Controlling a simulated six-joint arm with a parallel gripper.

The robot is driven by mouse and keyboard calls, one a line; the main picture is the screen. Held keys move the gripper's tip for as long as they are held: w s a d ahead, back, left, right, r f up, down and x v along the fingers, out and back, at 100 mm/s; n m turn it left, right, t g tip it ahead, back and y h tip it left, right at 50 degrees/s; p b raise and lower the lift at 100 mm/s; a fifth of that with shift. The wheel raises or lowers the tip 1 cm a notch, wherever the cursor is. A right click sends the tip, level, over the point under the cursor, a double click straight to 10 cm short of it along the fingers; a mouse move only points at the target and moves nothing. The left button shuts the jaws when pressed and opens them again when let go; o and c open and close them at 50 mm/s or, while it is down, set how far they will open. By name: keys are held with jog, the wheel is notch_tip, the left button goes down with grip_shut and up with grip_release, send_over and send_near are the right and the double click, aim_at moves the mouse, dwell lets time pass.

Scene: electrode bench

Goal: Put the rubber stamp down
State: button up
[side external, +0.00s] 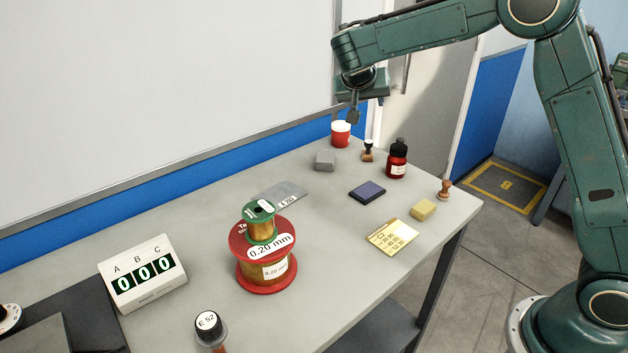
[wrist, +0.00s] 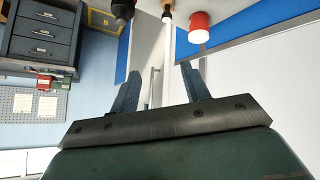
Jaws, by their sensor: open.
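Two stamp-like items stand on the grey table (side external: 335,235) in the side view. One, with a black knob and a wooden base, is a stamp (side external: 368,151) upright between the red cup and the red bottle. The other is an all-wooden stamp (side external: 444,189) upright near the right table edge. I cannot tell which is the task's stamp. My gripper (side external: 354,112) is above the far end of the table, apart from both. In the wrist view my gripper (wrist: 157,82) is open, with nothing between its fingers. Part of the black-knobbed stamp (wrist: 167,8) shows at the top edge.
A red cup (side external: 341,134), grey block (side external: 325,160), red bottle (side external: 397,160), and dark ink pad (side external: 367,191) are near the stamps. A yellow block (side external: 423,210) and gold card (side external: 392,238) lie nearer. Wire spools (side external: 265,259) and a counter (side external: 143,275) stand left.

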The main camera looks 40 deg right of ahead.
jog(key=s+a+r+n+y, duration=0.2)
jog(key=s, duration=0.7)
jog(key=s+a+r+n+t+y, duration=0.1)
jog(key=s+a+r+n+y, duration=0.15)
jog(key=s, duration=0.55)
jog(key=s+a+r+n+y, duration=0.2)
jog(key=s+r, duration=0.1)
jog(key=s, duration=0.6)
jog(key=s+a+f+n+y, duration=0.1)
jog(key=s+a+f, duration=0.1)
jog(key=s, duration=0.3)
jog(key=s+a+f+n, duration=0.1)
jog(key=s+a+f, duration=0.1)
jog(key=s, duration=0.3)
jog(key=shift+s+y, duration=0.35)
